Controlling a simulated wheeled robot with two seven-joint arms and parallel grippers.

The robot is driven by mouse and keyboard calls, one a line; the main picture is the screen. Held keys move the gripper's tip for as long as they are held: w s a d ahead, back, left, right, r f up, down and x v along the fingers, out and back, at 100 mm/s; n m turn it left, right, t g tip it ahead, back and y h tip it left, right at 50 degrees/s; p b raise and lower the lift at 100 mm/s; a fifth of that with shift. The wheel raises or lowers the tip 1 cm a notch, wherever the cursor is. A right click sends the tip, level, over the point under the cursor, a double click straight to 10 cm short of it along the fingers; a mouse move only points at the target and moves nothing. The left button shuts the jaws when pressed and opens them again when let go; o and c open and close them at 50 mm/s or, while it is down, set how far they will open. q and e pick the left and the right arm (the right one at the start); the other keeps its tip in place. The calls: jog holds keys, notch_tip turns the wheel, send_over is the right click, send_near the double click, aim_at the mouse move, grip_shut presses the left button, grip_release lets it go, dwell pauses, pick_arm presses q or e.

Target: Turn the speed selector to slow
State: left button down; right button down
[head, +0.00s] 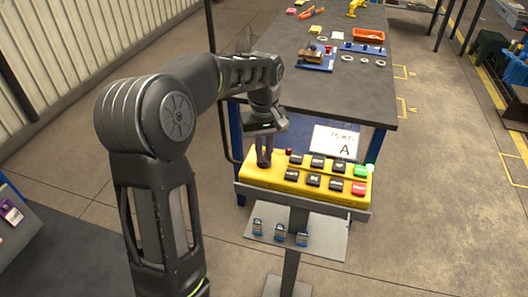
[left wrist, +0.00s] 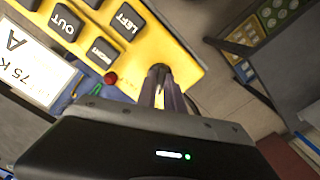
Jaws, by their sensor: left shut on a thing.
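A yellow control panel (head: 330,197) stands on a post, with rows of black buttons, a green button (head: 360,171) and a red button (head: 358,189) at its right end. My left gripper (head: 264,160) points down at the panel's left end. Its fingers are shut on the speed selector (left wrist: 158,71), of which only a dark bit shows between the fingertips in the left wrist view. Its pointer and setting marks are hidden, so I cannot tell its position. Black buttons marked LEFT (left wrist: 127,20) and OUT (left wrist: 66,22) lie near the fingers. My right gripper is out of view.
A small red knob or lamp (head: 289,152) sits close beside my left fingers. A white card with an A (head: 335,141) stands behind the panel. Below is a grey shelf (head: 330,243) with several padlocks. A workbench (head: 290,77) with parts lies beyond.

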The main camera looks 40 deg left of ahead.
aim_at(264, 156)
pick_arm(q)
jog(key=c, duration=1.5)
grip_release()
jog(key=shift+o, duration=0.2)
jog(key=shift+r, duration=0.1)
notch_tip(264, 156, up, 8)
jog(key=shift+f+b, duration=0.15)
jog(key=shift+b, duration=0.2)
jog(key=shift+f, duration=0.1)
